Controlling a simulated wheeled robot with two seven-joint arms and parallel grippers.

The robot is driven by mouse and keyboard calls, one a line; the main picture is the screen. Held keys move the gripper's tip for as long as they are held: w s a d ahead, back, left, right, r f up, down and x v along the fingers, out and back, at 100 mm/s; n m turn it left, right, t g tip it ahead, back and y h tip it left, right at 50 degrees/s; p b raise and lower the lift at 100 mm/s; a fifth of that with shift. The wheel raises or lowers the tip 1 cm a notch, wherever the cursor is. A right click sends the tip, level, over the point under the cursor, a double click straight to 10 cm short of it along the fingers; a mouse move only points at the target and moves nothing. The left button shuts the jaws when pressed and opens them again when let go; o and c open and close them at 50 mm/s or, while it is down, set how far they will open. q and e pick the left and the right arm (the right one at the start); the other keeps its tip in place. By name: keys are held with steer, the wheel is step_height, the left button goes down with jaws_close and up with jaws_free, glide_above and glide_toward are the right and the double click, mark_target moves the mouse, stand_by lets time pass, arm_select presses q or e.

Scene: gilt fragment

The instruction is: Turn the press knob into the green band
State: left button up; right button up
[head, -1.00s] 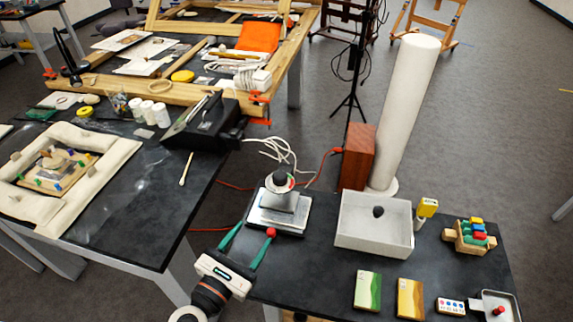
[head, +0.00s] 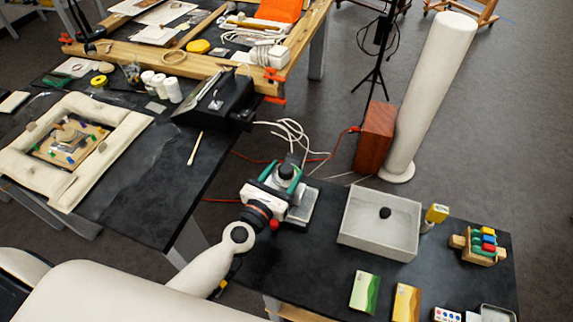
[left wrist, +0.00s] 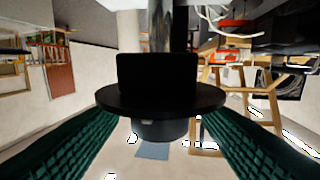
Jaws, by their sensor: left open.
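The press (head: 300,213) is a small metal device on the dark table, with a black knob (head: 286,171) on top. My left gripper (head: 282,174) is at the knob, its green fingers open on either side of it. In the left wrist view the knob (left wrist: 158,80) fills the middle, with a wide dark disc around it. The green fingers (left wrist: 158,125) show at lower left and right; I cannot tell whether they touch it. A red ball (head: 275,225) shows by the press. The green band cannot be made out now. My right gripper is not in view.
A grey open box (head: 350,225) with a dark lump stands right of the press. A yellow item (head: 437,214) and a wooden rack of coloured pieces (head: 480,244) are farther right. A wooden block (head: 375,137) and white column (head: 430,95) stand behind. White cables run behind the press.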

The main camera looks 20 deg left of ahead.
arm_select(q)
steer(key=shift+w+d, duration=0.15)
steer(key=shift+w, duration=0.65)
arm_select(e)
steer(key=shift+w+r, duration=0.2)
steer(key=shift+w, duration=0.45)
arm_select(q)
steer(key=shift+c, duration=0.4)
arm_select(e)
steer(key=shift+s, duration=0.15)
